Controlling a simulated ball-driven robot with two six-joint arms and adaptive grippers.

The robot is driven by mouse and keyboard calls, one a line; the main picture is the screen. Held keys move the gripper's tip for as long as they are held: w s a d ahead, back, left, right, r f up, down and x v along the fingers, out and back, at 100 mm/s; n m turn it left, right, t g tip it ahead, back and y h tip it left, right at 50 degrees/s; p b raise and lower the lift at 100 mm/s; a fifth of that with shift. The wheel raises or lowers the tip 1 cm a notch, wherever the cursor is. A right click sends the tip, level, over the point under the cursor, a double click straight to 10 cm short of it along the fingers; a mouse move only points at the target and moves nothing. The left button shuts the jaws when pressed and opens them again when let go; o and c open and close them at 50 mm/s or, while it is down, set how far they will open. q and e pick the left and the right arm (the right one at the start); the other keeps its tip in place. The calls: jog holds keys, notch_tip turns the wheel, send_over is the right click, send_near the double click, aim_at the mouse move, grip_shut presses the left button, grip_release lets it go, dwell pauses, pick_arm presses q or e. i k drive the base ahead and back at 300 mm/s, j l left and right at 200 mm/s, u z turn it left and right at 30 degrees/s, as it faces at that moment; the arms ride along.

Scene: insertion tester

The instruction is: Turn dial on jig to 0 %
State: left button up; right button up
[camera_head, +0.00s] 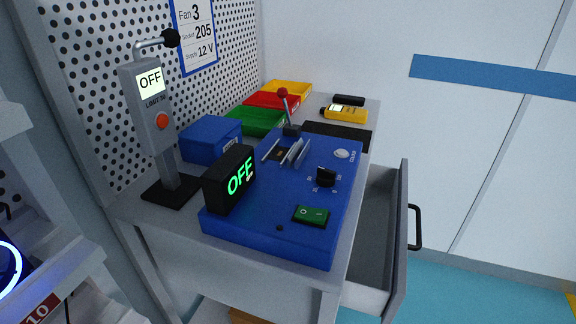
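The jig is a blue box (270,225) with a sloped top, standing on the grey bench. Its dial, a black knob (326,176), sits on the right half of the top, with small white marks around it. The marks are too small to read surely, so I cannot tell which value the knob points to. A green rocker switch (311,215) is below the dial. A black display (230,178) on the jig's left side shows "OFF" in green. Neither of my grippers is in view.
A grey tester (149,105) reading "OFF" stands left of the jig. A red-knobbed lever (284,100) rises at its back. Behind are a blue box (208,138) and green, red and yellow bins (257,121). An open drawer (378,235) juts out at the right.

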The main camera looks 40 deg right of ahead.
aim_at(325, 178)
jog(key=z, duration=1.4)
